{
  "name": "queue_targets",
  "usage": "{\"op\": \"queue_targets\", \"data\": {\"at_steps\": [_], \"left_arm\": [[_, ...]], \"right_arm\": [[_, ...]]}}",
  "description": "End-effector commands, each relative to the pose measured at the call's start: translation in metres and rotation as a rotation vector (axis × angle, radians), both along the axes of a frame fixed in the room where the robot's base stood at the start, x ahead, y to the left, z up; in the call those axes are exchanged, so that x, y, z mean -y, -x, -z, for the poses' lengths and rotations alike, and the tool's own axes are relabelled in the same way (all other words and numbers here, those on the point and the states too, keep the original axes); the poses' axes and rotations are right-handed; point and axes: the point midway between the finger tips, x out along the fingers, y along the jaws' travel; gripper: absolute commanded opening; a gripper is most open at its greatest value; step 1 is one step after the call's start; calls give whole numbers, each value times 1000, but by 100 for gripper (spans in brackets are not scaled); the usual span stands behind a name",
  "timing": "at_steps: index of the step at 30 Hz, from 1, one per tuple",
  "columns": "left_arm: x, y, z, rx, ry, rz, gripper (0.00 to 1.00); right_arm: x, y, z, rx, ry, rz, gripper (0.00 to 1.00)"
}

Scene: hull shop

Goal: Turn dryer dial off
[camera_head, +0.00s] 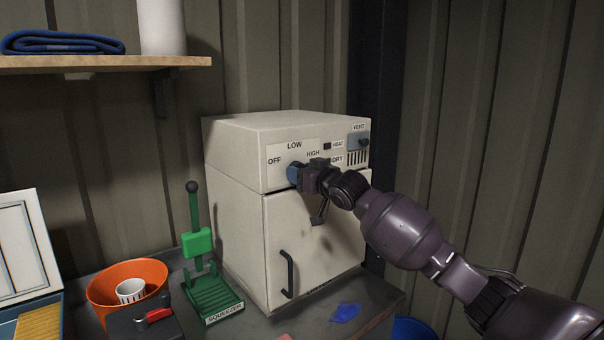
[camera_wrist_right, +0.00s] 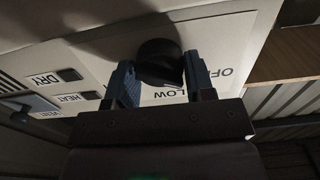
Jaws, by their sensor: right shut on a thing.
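The white dryer (camera_head: 310,235) stands on the bench, with a panel at its top front labelled OFF, LOW and HIGH. My right gripper (camera_head: 297,173) is at this panel, and its arm comes in from the right. In the right wrist view the dark round dial (camera_wrist_right: 160,62) sits between the two blue fingers of my right gripper (camera_wrist_right: 160,85), which are shut on it. The dial's pointer is hidden, so I cannot tell its setting. In the head view the gripper covers most of the dial. My left gripper is not in view.
A green squeezer (camera_head: 205,255) stands left of the dryer. An orange bowl (camera_head: 105,285) with a white cup sits further left. A wooden shelf (camera_head: 110,63) holds a folded blue towel (camera_head: 60,42). A blue cloth (camera_head: 345,313) lies before the dryer.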

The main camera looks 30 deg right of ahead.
Motion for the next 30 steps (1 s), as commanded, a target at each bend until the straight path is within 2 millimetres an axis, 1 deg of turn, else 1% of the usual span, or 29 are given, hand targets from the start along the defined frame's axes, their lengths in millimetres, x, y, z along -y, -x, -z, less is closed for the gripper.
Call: {"op": "queue_targets", "data": {"at_steps": [16, 17, 18, 19, 27, 30], "left_arm": [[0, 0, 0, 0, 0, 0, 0], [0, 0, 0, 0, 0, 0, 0], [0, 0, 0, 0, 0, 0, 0], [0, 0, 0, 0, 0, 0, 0], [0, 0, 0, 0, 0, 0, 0], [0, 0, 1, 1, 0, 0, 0]], "right_arm": [[0, 0, 1, 1, 29, 0, 25], [0, 0, 1, 1, 29, 0, 51], [0, 0, 1, 1, 29, 0, 57], [0, 0, 1, 1, 28, 0, 59], [0, 0, 0, 2, 27, 0, 59], [0, 5, 0, 2, 27, 0, 59]]}}
